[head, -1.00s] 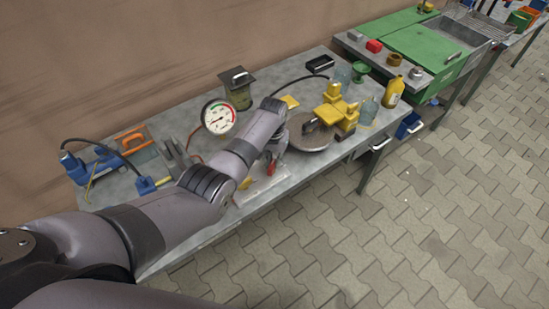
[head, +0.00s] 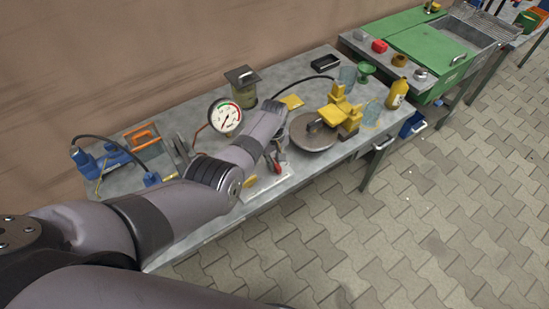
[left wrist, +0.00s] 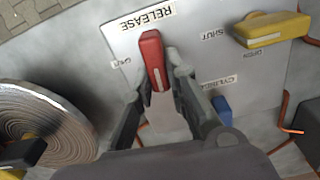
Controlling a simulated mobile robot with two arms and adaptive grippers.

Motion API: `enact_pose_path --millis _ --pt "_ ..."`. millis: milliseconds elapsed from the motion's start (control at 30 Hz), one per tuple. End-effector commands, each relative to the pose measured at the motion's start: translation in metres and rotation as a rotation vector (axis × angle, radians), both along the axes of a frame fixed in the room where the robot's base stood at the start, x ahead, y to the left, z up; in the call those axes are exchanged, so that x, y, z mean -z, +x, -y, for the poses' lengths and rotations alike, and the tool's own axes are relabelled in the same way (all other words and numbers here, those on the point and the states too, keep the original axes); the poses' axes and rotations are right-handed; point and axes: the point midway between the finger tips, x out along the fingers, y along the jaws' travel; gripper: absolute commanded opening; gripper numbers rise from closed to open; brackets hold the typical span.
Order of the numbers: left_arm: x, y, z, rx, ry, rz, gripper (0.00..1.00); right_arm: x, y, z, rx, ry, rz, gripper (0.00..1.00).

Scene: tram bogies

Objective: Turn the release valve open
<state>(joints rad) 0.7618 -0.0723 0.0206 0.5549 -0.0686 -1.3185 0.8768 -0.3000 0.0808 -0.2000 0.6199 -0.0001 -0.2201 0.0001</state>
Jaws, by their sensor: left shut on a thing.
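The red release valve lever (left wrist: 155,58) is on a pale panel (left wrist: 110,38) below the upside-down RELEASE label (left wrist: 146,18) in the left wrist view. It points roughly up and down in that picture. My left gripper (left wrist: 160,78) is shut on the lever, one finger on each side. A small label (left wrist: 122,63) beside the lever is too small to read surely. In the head view the red lever (head: 278,168) shows just below my left gripper (head: 276,152), largely hidden by my wrist. My right gripper is not in view.
A yellow lever (left wrist: 270,30) and a blue lever (left wrist: 222,108) share the panel. A round metal disc (head: 312,131) with yellow parts stands close right of the gripper. A pressure gauge (head: 225,117) stands behind my arm. A blue tool (head: 112,160) lies left.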

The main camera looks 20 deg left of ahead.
Motion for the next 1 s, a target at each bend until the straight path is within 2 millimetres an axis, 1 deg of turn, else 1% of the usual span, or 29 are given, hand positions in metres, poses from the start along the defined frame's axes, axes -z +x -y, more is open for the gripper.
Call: enact_pose_path --millis 300,767,800,1000 --pt "-0.0010 0.0002 -0.0009 -0.090 0.000 0.004 0.00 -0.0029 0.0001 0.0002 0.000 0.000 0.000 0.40" --pt "-0.0009 0.0002 -0.0014 -0.101 0.000 0.004 0.00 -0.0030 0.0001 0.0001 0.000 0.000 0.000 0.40" --pt "-0.0009 0.0002 -0.0014 -0.101 0.000 0.004 0.17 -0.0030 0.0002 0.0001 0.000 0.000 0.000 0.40" --pt "-0.0006 -0.0003 -0.0014 -0.100 0.000 0.003 0.30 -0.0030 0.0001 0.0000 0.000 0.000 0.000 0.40"
